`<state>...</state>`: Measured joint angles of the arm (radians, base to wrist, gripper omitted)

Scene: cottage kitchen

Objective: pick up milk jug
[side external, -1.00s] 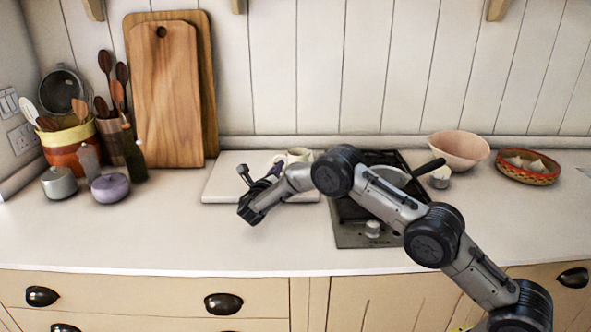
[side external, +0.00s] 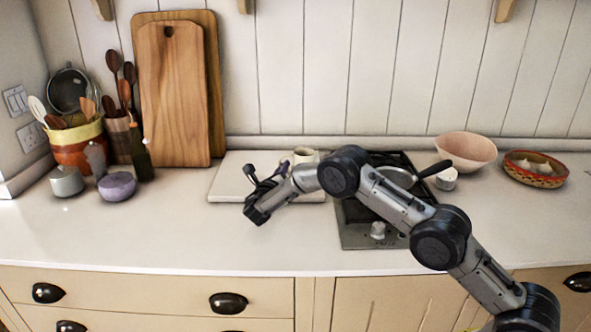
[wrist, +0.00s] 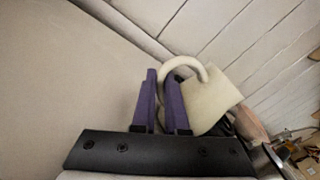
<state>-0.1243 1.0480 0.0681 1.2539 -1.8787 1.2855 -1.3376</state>
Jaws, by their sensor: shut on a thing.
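The milk jug is cream-coloured with a curved handle. In the wrist view the jug (wrist: 212,102) is tilted in the picture, with its handle towards my purple fingers. My gripper (wrist: 160,80) is shut on the handle, which curves over the fingertips. In the side view the jug (side external: 306,155) shows at the back of the white board, partly behind my arm. My gripper (side external: 268,172) is over the board there, and the arm hides where the fingers meet the jug. I cannot tell whether the jug is clear of the board.
The white board (side external: 232,180) lies on the counter. A hob (side external: 365,238) with a pan (side external: 398,177) stands to its right, under my arm. A pink bowl (side external: 466,150) and a basket (side external: 537,170) are further right. Wooden boards (side external: 175,100) lean behind. The front counter is clear.

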